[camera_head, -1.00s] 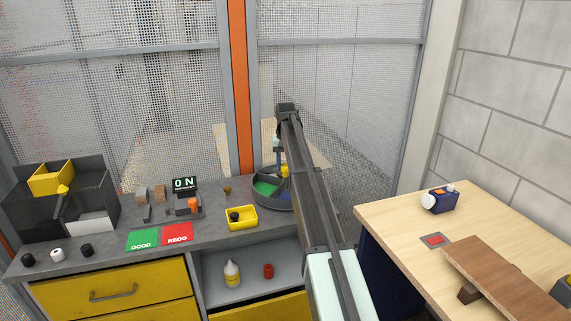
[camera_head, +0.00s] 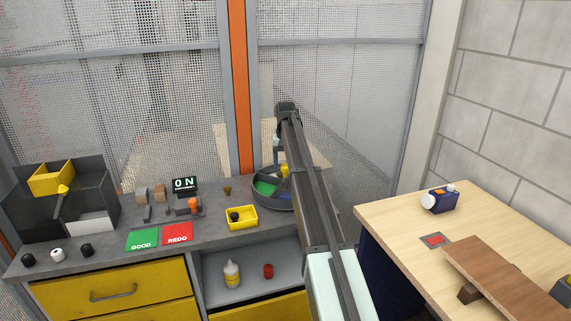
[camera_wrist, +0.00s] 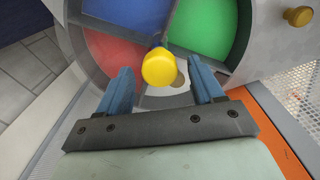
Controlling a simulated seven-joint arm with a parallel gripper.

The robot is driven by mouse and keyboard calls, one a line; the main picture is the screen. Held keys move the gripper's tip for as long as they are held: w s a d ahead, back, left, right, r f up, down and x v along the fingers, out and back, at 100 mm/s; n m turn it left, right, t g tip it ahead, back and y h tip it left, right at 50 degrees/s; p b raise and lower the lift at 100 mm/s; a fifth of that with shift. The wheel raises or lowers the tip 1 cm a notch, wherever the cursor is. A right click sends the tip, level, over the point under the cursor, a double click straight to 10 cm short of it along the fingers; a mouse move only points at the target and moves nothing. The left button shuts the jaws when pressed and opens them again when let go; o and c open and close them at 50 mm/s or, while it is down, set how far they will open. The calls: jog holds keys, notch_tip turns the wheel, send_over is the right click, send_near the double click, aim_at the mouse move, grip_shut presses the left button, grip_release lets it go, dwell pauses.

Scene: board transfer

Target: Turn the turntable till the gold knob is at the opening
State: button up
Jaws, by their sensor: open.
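The round grey turntable (camera_head: 259,204) stands on the bench, partly hidden behind my arm. In the wrist view, its divided tray (camera_wrist: 208,27) shows red, blue, green and white sectors. A bright yellow knob (camera_wrist: 160,68) rises from it, between the spread blue fingers of my gripper (camera_wrist: 160,70); I cannot tell whether they touch it. A tan round patch (camera_wrist: 181,78) shows partly behind this knob. A gold knob (camera_wrist: 298,17) stands outside the tray wall; it also shows left of the turntable in the head view (camera_head: 227,190). I cannot make out the opening.
A yellow bin (camera_head: 243,224) with a dark knob stands in front of the turntable. Green and red cards (camera_head: 142,239) and a display reading "0 N" (camera_head: 184,184) are further left. Mesh fencing (camera_head: 340,100) rises behind, and a wooden table (camera_head: 395,215) stands right.

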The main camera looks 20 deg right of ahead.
notch_tip(320, 180, up, 14)
jog(key=shift+f, duration=0.2)
dwell(0.6)
